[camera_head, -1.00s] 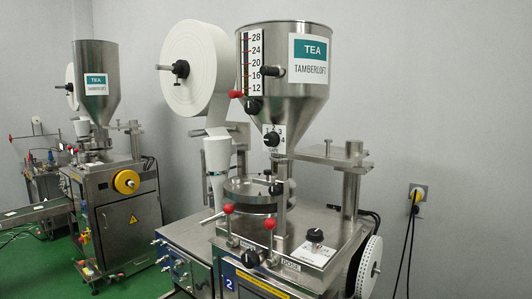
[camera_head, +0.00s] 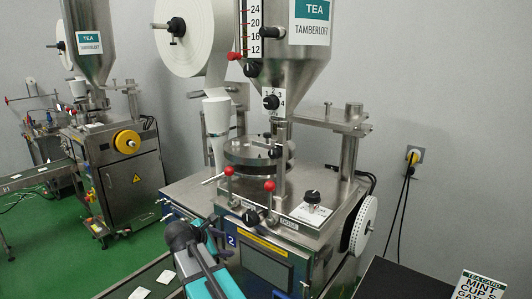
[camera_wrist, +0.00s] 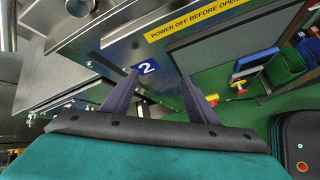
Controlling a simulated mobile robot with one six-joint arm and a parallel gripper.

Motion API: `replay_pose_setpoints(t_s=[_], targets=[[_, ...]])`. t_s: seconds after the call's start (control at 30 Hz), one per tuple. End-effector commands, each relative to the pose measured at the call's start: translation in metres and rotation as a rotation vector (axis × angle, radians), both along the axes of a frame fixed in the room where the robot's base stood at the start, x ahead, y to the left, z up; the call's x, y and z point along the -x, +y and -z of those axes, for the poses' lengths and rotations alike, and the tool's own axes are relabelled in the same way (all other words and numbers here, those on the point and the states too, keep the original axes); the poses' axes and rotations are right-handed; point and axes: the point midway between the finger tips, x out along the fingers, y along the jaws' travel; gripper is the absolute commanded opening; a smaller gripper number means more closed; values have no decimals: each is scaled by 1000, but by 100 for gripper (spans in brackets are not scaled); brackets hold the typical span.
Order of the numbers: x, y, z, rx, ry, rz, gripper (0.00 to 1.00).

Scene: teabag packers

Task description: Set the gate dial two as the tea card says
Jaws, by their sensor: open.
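Machine two carries a blue "2" label (camera_head: 231,240), also seen in the wrist view (camera_wrist: 146,68). A black dial (camera_head: 270,102) on a white plate numbered 1 to 4 sits below the steel hopper in the head view. Its exact pointer setting is too small to read. The tea card (camera_head: 482,286) is at the lower right; "MINT", "CUP S" and "GATE" show, and the rest is cut off by the frame edge. My gripper (camera_wrist: 157,88) is open and empty in the wrist view, its two fingers apart in front of the machine's side, below the dial.
Two red-knobbed levers (camera_head: 269,186) and a black knob (camera_head: 313,197) stand on the machine top. A white paper roll (camera_head: 196,40) hangs behind left. A second packer (camera_head: 125,170) stands left on the green floor. A dark surface (camera_head: 400,280) lies front right.

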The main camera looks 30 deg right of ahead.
Motion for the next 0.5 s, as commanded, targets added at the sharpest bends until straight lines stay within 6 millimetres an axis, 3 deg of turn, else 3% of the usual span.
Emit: replay_pose_setpoints(t_s=[0.03,0.1,0.5], targets=[[-6,-3,-27,31,-5,-20,53],[-11,-7,-57,77,-4,-48,53],[-23,-34,-219,408,97,-187,53]])
